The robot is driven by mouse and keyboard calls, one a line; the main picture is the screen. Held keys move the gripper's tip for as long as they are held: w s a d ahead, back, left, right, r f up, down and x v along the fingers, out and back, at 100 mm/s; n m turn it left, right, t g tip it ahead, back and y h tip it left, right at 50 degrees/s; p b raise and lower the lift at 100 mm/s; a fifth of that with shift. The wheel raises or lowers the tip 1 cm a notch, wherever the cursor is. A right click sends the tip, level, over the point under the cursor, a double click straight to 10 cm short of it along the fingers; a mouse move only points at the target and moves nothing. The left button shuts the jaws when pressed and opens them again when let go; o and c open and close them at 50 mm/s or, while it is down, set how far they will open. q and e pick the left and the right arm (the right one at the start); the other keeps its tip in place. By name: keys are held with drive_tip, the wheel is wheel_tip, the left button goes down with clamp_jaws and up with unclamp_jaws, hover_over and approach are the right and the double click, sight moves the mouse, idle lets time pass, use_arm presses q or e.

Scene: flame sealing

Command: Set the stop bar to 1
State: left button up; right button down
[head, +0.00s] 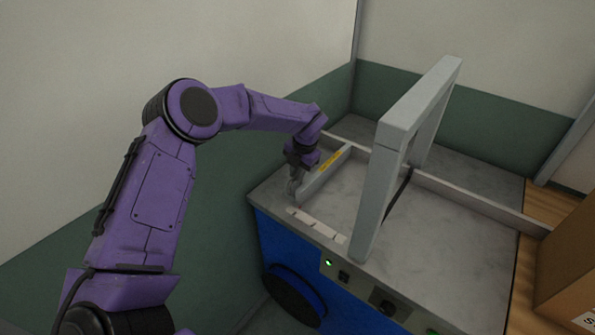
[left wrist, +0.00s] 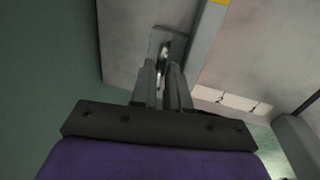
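The stop bar (head: 325,172) is a grey bar with a yellow label, lying on the machine's grey top left of the big frame. It also shows in the left wrist view (left wrist: 207,45), to the right of the fingers. My left gripper (head: 293,187) is low at the bar's near end. In the left wrist view its fingers (left wrist: 161,75) are close together, with a shiny metal piece (left wrist: 164,52) at and between their tips. I cannot tell whether they grip it. A pale marked strip (head: 315,222) lies near the front edge; its numbers are unreadable. My right gripper is out of view.
A tall grey frame (head: 398,130) stands over the machine top, right of the stop bar. A rail (head: 470,198) runs along the back. The blue front (head: 290,250) carries a panel with switches and a green light. A cardboard box (head: 568,265) stands at the right.

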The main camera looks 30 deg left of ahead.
use_arm(q)
drive_tip(key=shift+d, duration=0.1)
clamp_jaws()
drive_tip(key=d+b, duration=0.1)
drive_tip(key=d, duration=0.3)
drive_tip(key=d+b, duration=0.1)
drive_tip(key=d, duration=0.4)
drive_tip(key=s+d+b, duration=0.1)
drive_tip(key=d, duration=0.3)
drive_tip(key=shift+d, duration=0.15)
drive_tip(key=shift+s+d, duration=0.1)
drive_tip(key=shift+d, duration=0.25)
drive_tip(key=shift+o, duration=0.8)
unclamp_jaws()
drive_tip(key=shift+o, duration=0.7)
drive_tip(key=shift+d, duration=0.2)
drive_tip(key=shift+a, duration=0.1)
